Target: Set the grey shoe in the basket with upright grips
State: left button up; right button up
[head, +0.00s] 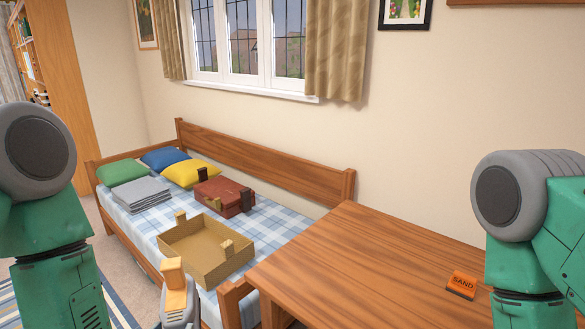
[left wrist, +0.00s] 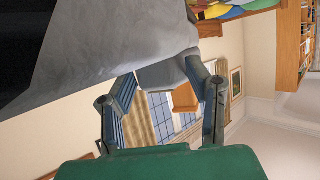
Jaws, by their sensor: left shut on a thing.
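A low tan basket (head: 187,262) stands on the daybed, with short grips upright at opposite ends; its inside looks empty. A grey shoe with a tan inside and raised tan tongue (head: 172,271) shows at the bottom edge of the head view, in front of the daybed, apart from the basket. In the left wrist view, my left gripper (left wrist: 165,78) is shut on a grey part of the shoe (left wrist: 162,73). The gripper itself is out of frame in the head view. My right arm shows at the right, but its gripper does not.
A red-brown box (head: 220,192) with dark pieces stands behind the basket, near a grey folded stack (head: 143,195) and several cushions (head: 190,173). A wooden table (head: 350,262) fills the right front, with an orange SAND block (head: 462,284). The daybed's wooden arm (head: 233,293) lies between.

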aim_at(196, 258)
jog(key=i+j+z, duration=0.15)
jog(key=j+z, duration=0.2)
jog(key=i+j+z, duration=0.1)
jog(key=j+z, duration=0.9)
jog(key=j, duration=3.8)
